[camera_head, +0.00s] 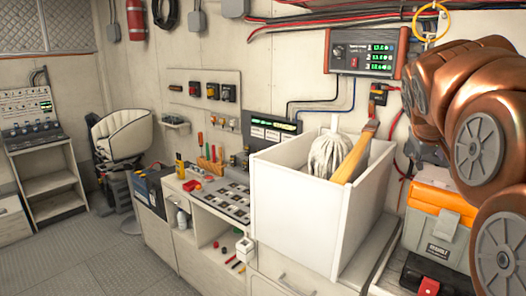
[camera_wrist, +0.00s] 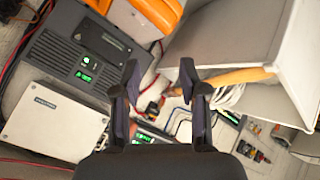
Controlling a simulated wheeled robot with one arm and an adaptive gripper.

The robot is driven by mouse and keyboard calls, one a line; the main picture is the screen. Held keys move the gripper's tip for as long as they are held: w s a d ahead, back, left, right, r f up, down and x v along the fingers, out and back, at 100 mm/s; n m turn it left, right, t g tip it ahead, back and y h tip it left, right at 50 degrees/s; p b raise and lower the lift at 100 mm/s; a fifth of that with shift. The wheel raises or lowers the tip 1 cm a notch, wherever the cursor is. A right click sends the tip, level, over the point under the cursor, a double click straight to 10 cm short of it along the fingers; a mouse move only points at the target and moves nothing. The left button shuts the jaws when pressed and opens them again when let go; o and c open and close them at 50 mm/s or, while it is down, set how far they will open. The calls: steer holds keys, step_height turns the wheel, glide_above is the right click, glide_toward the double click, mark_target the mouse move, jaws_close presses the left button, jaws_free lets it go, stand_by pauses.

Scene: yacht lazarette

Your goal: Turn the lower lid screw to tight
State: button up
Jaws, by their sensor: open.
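My gripper (camera_wrist: 158,75) is open and empty in the wrist view, its two dark fingers apart. A pale flat box with a small label (camera_wrist: 50,122) lies to the left of the fingers and may be the lidded box. I cannot make out the lower lid screw on it; any screw heads are too small to tell. The gripper is not touching the box. In the head view my arm fills the right side, and neither my gripper nor the pale box can be made out there.
A dark grey unit with green displays (camera_wrist: 75,65) sits beside the pale box. A white bin (camera_head: 295,205) holds a mop (camera_head: 328,155) and a wooden-handled tool. An orange and grey toolbox (camera_head: 437,215) stands at right. The floor (camera_head: 95,255) at left is clear.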

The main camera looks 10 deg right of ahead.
steer(key=s+a+f+n+g+y, duration=0.15)
steer(key=s+a+f, duration=0.25)
steer(key=a+f, duration=0.5)
steer(key=s+a+f+g+y, duration=0.1)
steer(key=s+a+f+y, duration=0.25)
steer(key=a+f, duration=0.45)
steer(key=s+a+f+g+y, duration=0.1)
steer(key=s+a+f+g, duration=0.1)
steer(key=s+a+f, duration=0.4)
steer(key=s+a+f+g+y, duration=0.1)
steer(key=s+a+f+g, duration=0.2)
steer(key=s, duration=1)
steer(key=a+f, duration=0.3)
steer(key=shift+a+f+y, duration=0.3)
steer(key=shift+f, duration=0.1)
